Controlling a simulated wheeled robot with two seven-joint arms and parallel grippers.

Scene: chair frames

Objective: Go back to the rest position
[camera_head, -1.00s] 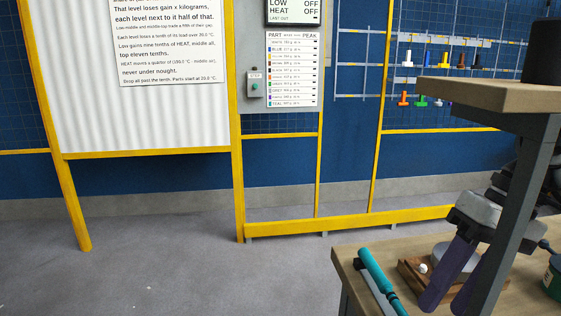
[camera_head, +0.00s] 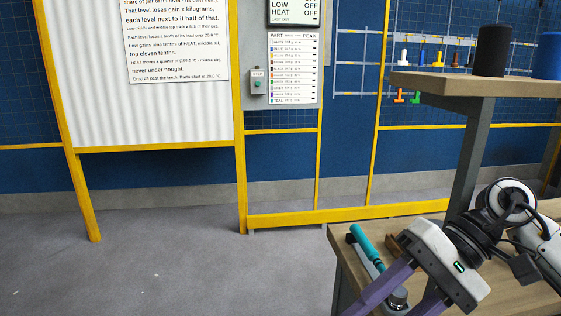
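My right gripper (camera_head: 402,292) comes in from the lower right over the wooden bench (camera_head: 345,275). Its two purple fingers are spread apart and point down and left, with the tips near or past the bottom edge of the view. My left gripper is not in view.
A teal bar (camera_head: 366,247) lies on the bench beside the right gripper. A raised wooden shelf (camera_head: 440,84) on a grey post (camera_head: 467,150) holds a black cylinder (camera_head: 491,52) and a blue cylinder (camera_head: 547,41). The grey floor (camera_head: 200,265) at left is clear.

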